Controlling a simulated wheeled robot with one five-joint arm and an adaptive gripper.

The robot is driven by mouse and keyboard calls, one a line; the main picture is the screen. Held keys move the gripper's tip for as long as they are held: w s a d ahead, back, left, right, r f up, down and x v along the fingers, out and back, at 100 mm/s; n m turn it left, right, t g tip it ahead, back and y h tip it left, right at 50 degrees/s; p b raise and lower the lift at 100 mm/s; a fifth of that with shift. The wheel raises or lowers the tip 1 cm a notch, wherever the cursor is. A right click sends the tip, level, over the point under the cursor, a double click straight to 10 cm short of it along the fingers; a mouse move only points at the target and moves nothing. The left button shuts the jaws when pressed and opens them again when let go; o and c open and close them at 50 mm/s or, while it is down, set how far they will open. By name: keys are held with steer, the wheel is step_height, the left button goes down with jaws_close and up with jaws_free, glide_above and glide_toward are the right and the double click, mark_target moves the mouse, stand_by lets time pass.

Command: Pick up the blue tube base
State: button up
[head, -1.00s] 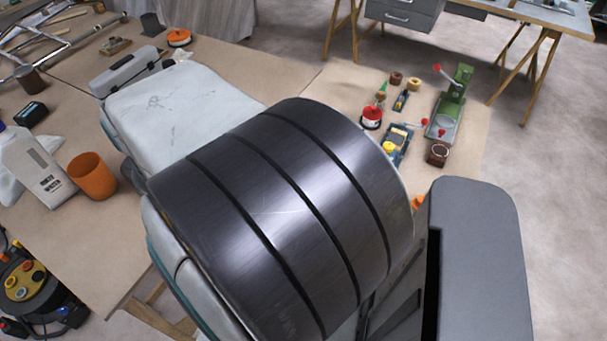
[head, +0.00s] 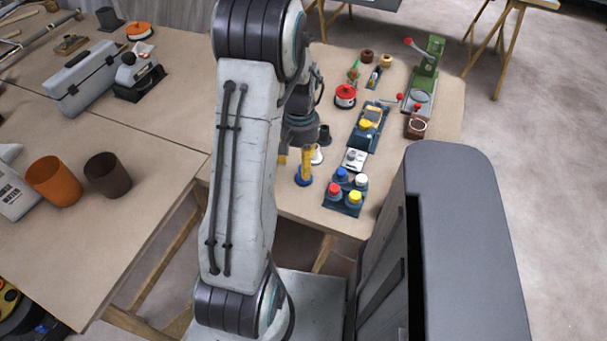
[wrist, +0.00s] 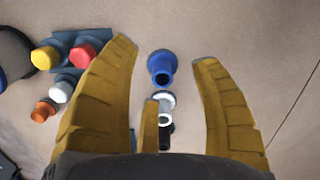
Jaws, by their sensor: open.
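The blue tube base (wrist: 162,68) stands on the table between my two yellow fingers in the wrist view, nearer the fingertips and apart from both. In the head view, the blue tube base (head: 304,181) shows low at the front of the table, partly hidden behind a yellow finger. My gripper (wrist: 166,52) is open and empty, with its fingers spread to either side of the base. In the head view my gripper (head: 295,168) points down over the table, mostly hidden by my arm.
A white base (wrist: 163,101) and a black one (wrist: 165,131) stand in line with the blue one. A blue rack with coloured caps (head: 345,203) is close on the right. A red-lidded pot (head: 345,93) and a green press (head: 425,75) stand further back.

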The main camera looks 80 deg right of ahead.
steer(key=d, duration=0.2)
steer(key=shift+s+d+f+h, duration=0.3)
steer(key=shift+s+d+h, duration=0.05)
steer(key=shift+d+h, duration=0.05)
steer(key=shift+d+f, duration=0.2)
steer(key=shift+f, duration=0.05)
steer(key=shift+f+p, duration=0.55)
steer(key=shift+f, duration=2.6)
jaws_close()
